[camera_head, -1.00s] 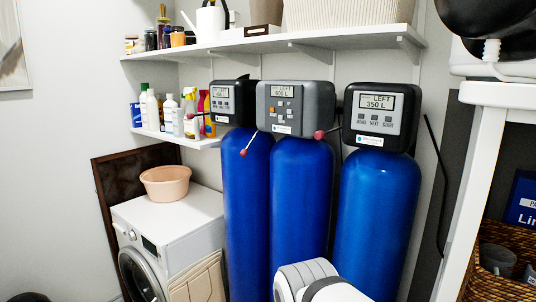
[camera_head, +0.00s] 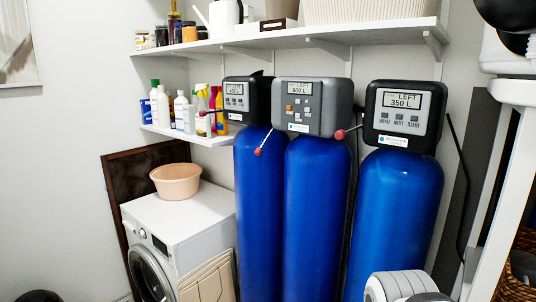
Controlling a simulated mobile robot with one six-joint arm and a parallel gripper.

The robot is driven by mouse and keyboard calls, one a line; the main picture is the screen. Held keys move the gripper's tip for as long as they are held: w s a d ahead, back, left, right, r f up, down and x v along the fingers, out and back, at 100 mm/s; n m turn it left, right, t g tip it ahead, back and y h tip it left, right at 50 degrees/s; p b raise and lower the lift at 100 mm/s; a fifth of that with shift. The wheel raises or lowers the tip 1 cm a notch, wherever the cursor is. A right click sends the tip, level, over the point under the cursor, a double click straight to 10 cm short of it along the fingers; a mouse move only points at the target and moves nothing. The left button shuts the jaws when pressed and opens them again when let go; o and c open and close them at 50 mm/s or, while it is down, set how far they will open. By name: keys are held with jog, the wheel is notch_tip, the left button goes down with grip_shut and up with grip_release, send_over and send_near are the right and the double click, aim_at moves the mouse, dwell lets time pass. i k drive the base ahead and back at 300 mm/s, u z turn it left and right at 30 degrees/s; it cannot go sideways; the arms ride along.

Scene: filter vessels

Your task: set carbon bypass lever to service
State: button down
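Three blue filter vessels stand in a row: left (camera_head: 258,200), middle (camera_head: 317,210) and right (camera_head: 397,215). Each has a control head with a display. The middle head (camera_head: 312,105) is grey with several buttons. Red-knobbed levers show at the left of each head. The left vessel's lever (camera_head: 203,113) points roughly left. The middle vessel's lever (camera_head: 258,151) slants down-left. The right vessel's lever (camera_head: 340,134) points left and slightly down. I cannot read which vessel is carbon. My gripper is not in view; a white and grey part of my arm shows at the bottom right.
A white washing machine (camera_head: 185,225) with a pink basin (camera_head: 175,182) stands left of the vessels. A small shelf with bottles (camera_head: 190,133) and a long upper shelf (camera_head: 290,42) overhang behind. A white frame (camera_head: 496,180) and wicker basket (camera_head: 520,265) stand at right.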

aim_at(258, 152)
jog(key=u, duration=0.05)
jog(key=i, duration=1)
jog(key=z, duration=0.1)
